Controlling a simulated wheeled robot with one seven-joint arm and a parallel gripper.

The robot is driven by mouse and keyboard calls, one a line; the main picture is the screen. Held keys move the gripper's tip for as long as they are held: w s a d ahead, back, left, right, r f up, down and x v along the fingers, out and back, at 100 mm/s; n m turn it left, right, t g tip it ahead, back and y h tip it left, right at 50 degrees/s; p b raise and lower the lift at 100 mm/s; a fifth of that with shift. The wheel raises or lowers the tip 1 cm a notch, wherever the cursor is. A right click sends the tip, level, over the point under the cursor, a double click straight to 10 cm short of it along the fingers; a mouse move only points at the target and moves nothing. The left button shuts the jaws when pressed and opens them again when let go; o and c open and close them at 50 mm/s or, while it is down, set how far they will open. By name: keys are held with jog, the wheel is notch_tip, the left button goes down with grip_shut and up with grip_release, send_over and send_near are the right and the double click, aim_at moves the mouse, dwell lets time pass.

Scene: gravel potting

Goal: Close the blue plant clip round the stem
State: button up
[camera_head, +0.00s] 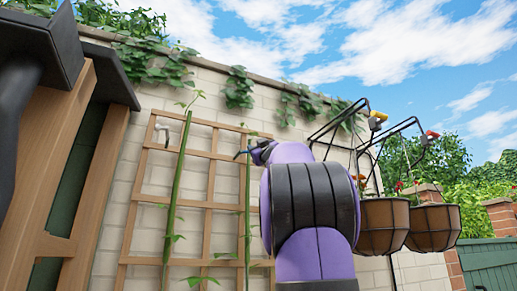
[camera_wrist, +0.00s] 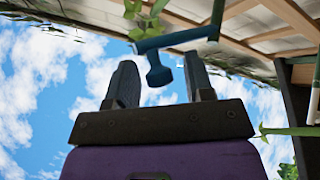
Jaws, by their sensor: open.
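The blue plant clip (camera_wrist: 178,40) shows in the wrist view as a bar with a knobbed tab hanging from it. The bar's right end is at a green stem (camera_wrist: 217,12); I cannot tell if the clip is shut round it. My gripper (camera_wrist: 160,66) is open, with one finger on each side of the tab and gaps visible. In the head view the clip (camera_head: 241,154) is a small blue piece beside the middle stem (camera_head: 247,210). My gripper (camera_head: 262,152) is just to its right, mostly hidden by my purple arm.
A wooden trellis (camera_head: 209,190) stands against a pale brick wall. Hanging baskets (camera_head: 383,226) are on the right. A wooden frame (camera_head: 90,170) stands at far left.

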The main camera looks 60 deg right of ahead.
grip_shut()
jog(key=shift+d, duration=0.1)
jog(key=shift+w+d+n+t+y, duration=0.1)
jog(key=shift+d+n+t+y, duration=0.35)
jog(key=shift+y, duration=0.7)
jog(key=shift+w+d+n+t+y, duration=0.15)
jog(key=shift+n+t+y, duration=0.3)
jog(key=shift+y, duration=0.65)
jog(key=shift+w+d+n+t+y, duration=0.1)
jog(key=shift+d+n+t+y, duration=0.4)
jog(key=shift+y, duration=0.65)
jog(key=shift+w+d+n+y, duration=0.1)
jog(key=shift+d+n+y, duration=0.3)
jog(key=shift+y, duration=0.65)
jog(key=shift+w+d+n+y, duration=0.15)
jog(key=shift+n+y, duration=0.45)
jog(key=shift+y, duration=0.5)
jog(key=shift+w+d+n+y, duration=0.15)
jog(key=shift+n+y, duration=0.35)
jog(key=shift+y, duration=0.55)
grip_release()
